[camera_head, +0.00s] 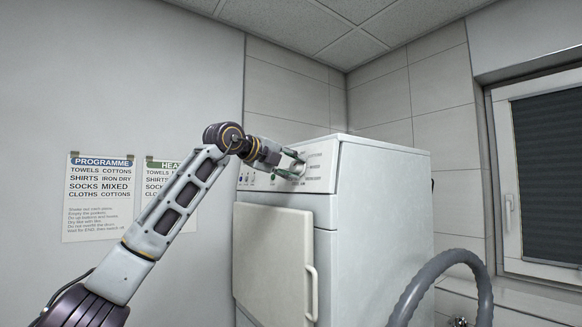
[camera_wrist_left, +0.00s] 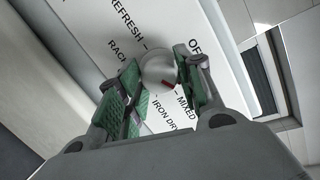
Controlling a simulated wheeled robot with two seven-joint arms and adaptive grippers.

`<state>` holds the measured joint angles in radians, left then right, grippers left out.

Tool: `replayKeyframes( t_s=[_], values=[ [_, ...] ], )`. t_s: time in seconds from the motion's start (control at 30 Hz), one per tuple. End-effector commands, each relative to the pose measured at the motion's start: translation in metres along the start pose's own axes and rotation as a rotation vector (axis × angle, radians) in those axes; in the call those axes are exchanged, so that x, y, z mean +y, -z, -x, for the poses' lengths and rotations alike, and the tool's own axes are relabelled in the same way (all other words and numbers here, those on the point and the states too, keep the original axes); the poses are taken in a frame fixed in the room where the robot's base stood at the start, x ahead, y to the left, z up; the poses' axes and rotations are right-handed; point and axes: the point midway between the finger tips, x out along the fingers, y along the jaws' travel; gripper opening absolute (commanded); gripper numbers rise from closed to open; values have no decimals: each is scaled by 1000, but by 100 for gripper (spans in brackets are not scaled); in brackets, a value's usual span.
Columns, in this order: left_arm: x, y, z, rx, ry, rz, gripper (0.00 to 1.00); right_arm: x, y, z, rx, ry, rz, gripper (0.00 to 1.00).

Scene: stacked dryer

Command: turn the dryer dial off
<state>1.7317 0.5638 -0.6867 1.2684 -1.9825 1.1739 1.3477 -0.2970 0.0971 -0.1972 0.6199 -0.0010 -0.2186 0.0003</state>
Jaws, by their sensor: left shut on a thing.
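The dryer dial (camera_wrist_left: 158,67) is a round silver knob with a red mark on its lower right edge. In the left wrist view the red mark lies on the side of the MIXED label, away from the OFF label. My left gripper (camera_wrist_left: 158,82) is shut on the dial, with green finger pads on both sides of it. In the head view the left gripper (camera_head: 293,164) reaches the right part of the control panel (camera_head: 316,172) of the white dryer (camera_head: 385,200). There the fingers partly hide the dial. My right gripper is not in view.
A cream door (camera_head: 270,255) with a white handle (camera_head: 312,292) is on the dryer's front, below the panel. A grey hose (camera_head: 440,265) curves up at the lower right. Two printed posters (camera_head: 100,195) hang on the left wall. A window (camera_head: 545,180) is at the right.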

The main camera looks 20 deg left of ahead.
Motion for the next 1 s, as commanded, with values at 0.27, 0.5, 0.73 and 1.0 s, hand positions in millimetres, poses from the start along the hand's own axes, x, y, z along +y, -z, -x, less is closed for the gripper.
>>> replayKeyframes(
  t_s=[0.27,0.5,0.73,1.0],
  values=[
    [-1,-1,0,20,-43,239,12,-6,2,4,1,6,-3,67],
    [-2,-2,0,38,-80,450,12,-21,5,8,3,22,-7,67],
    [-2,-3,0,56,-117,658,12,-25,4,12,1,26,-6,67],
    [-1,-3,-1,76,-158,886,12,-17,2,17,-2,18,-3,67]
  ],
)
